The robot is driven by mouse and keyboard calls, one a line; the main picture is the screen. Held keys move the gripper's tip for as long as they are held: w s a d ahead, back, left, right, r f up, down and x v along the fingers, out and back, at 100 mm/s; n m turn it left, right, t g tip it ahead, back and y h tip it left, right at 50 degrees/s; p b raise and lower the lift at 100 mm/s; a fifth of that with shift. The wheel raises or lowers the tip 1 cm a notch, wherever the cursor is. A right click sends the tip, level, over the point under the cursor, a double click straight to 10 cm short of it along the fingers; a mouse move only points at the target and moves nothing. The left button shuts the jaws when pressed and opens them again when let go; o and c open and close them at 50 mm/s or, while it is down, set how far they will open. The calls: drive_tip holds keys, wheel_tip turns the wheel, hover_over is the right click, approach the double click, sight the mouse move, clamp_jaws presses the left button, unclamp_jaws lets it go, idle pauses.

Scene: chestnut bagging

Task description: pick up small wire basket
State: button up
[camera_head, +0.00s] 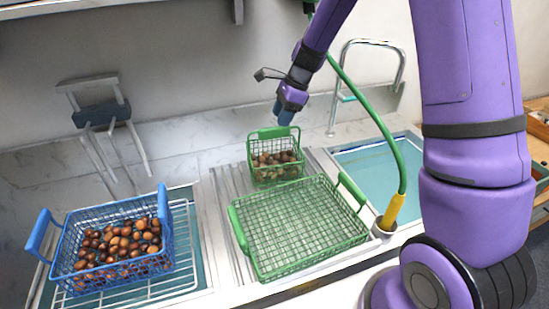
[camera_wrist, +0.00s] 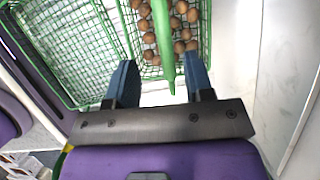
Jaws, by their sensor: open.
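The small green wire basket (camera_head: 272,170) stands behind the larger green tray basket and holds several brown chestnuts (camera_head: 276,158). A green handle rises at its near side in the wrist view (camera_wrist: 166,45). My gripper (camera_head: 284,115) is above the small basket's back edge in the head view. In the wrist view my gripper (camera_wrist: 158,80) is open, its two blue fingers apart, one on each side of the green handle. I cannot tell whether either finger touches it.
A large empty green wire basket (camera_head: 300,225) lies in front of the small one. A blue wire basket (camera_head: 65,245) of chestnuts sits at left over a sink rack. A green hose (camera_head: 385,130) arches at right beside a second basin (camera_head: 375,170). The wall is close behind.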

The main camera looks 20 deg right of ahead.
sight(275, 127)
drive_tip(key=shift+w+x, duration=0.15)
drive_tip(key=shift+x, duration=1.25)
drive_tip(key=shift+w+x, duration=0.15)
drive_tip(key=shift+x, duration=1.2)
clamp_jaws()
